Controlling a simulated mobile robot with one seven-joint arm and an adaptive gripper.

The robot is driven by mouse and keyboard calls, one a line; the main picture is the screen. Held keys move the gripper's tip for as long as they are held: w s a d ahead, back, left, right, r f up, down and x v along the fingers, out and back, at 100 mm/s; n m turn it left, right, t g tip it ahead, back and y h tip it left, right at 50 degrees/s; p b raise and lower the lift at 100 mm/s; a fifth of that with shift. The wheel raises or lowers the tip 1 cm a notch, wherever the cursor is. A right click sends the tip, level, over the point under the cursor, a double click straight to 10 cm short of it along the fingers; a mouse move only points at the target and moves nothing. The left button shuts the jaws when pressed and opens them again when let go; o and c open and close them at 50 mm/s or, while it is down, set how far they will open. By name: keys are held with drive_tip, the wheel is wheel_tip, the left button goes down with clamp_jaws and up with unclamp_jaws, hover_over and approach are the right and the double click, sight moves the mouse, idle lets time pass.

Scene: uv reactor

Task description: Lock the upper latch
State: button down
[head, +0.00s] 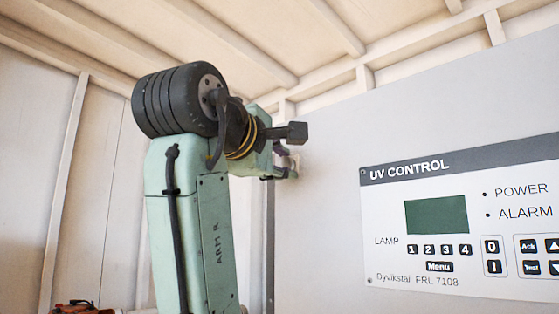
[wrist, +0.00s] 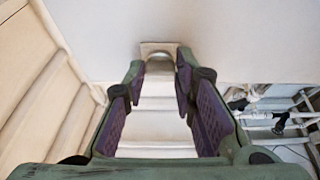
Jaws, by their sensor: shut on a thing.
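The upper latch (wrist: 158,46) is a small pale plate on the grey cabinet face, at the top middle of the wrist view. A rounded part of it sits between my fingertips. My gripper (wrist: 163,68) has green fingers with purple pads and is shut on the latch, with the fingers still well apart. In the head view my gripper (head: 286,162) is at the cabinet's left edge, beyond my arm. There the latch is mostly hidden behind the fingers, and its turned position cannot be told.
The grey cabinet front carries a UV control panel (head: 465,220) with a green screen and buttons, right of my gripper. Pale ribbed walls and a beamed ceiling (head: 260,40) surround it. White pipes or frames (wrist: 285,115) show at the right of the wrist view.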

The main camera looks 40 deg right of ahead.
idle(0.3)
drive_tip(key=c, duration=1.3)
unclamp_jaws()
drive_tip(key=shift+v, duration=6.05)
drive_tip(key=shift+w, duration=0.1)
